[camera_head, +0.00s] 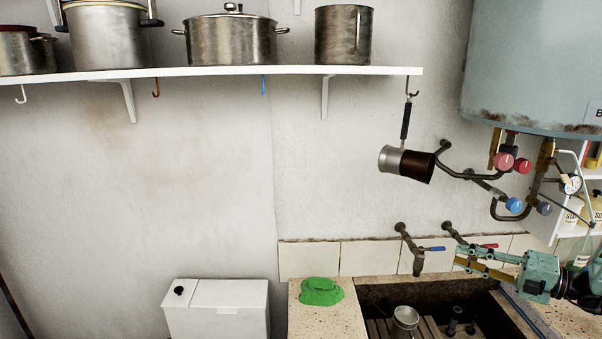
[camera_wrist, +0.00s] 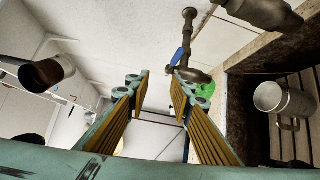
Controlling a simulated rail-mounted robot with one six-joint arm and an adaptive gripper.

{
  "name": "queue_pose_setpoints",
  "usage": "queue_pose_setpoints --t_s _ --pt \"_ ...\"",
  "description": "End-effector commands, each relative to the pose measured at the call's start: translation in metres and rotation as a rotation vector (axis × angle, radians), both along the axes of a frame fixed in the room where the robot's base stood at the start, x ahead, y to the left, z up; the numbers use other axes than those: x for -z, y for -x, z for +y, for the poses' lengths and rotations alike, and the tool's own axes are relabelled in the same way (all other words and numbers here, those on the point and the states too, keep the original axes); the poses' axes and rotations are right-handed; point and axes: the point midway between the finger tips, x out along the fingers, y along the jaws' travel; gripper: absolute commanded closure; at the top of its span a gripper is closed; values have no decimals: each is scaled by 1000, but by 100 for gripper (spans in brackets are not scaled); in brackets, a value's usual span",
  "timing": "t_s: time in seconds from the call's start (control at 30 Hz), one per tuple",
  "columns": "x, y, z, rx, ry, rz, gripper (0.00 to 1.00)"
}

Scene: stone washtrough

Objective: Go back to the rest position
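My gripper (camera_head: 458,257) is at the right of the head view, above the stone trough (camera_head: 365,294) and in front of the tiled wall. Its fingers point left. In the wrist view the two fingers of my gripper (camera_wrist: 157,84) stand apart with nothing between them, so it is open and empty. A metal mug (camera_head: 405,317) sits in the trough, below and left of the gripper. The mug also shows at the right of the wrist view (camera_wrist: 286,101), clear of the fingers.
Two wall taps, one blue-handled (camera_head: 418,259) and one red-handled (camera_head: 487,246), are close to the gripper. A dipper (camera_head: 405,163) hangs from the shelf (camera_head: 230,71), left of the boiler (camera_head: 535,65) and its valves. A green cloth (camera_head: 321,291) lies on the ledge.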

Motion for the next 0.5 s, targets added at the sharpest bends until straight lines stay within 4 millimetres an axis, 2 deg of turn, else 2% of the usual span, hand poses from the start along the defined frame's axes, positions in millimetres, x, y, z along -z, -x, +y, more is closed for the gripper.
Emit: queue_pose_setpoints --t_s 0.1,0.5 --pt "-16 4 24 -50 65 -33 79" --pt "-60 27 97 -227 279 -159 79"
